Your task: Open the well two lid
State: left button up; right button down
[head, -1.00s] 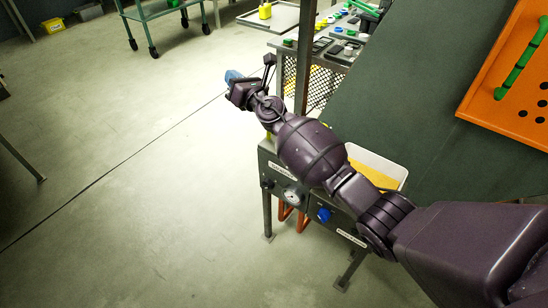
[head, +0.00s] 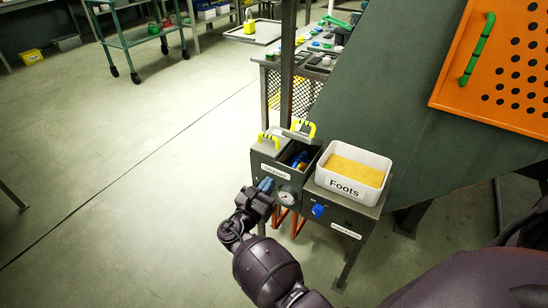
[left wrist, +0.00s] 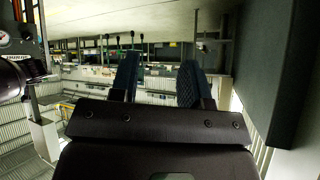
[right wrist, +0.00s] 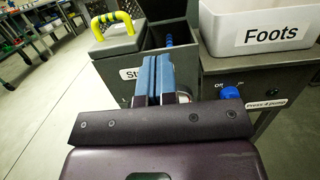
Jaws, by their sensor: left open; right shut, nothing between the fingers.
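A dark grey box (head: 263,165) with a label stands at the front of the bench. Its left lid (head: 266,145) with a yellow handle lies flat on top; it also shows in the right wrist view (right wrist: 115,43). Its right compartment (head: 298,155) is uncovered, with something blue inside. A second yellow handle (head: 303,126) stands behind that opening; how its lid sits is unclear. My right gripper (head: 266,184) is shut and empty in front of the box; its blue fingers (right wrist: 157,76) partly hide the label. My left gripper (left wrist: 158,75) is open and empty, away from the box.
A white tub marked Foots (head: 345,187) with yellow contents stands right of the box, above a blue knob (head: 318,210). A gauge (head: 284,196) is on the front. A dark post (head: 288,65) rises behind. The floor to the left is clear.

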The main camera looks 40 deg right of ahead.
jog(key=r+x, duration=0.1)
jog(key=x, duration=0.3)
jog(key=r+x, duration=0.1)
jog(key=x, duration=0.3)
jog(key=r+x, duration=0.1)
jog(key=x, duration=0.4)
jog(key=shift+s+a, duration=0.2)
jog(key=shift+a, duration=0.05)
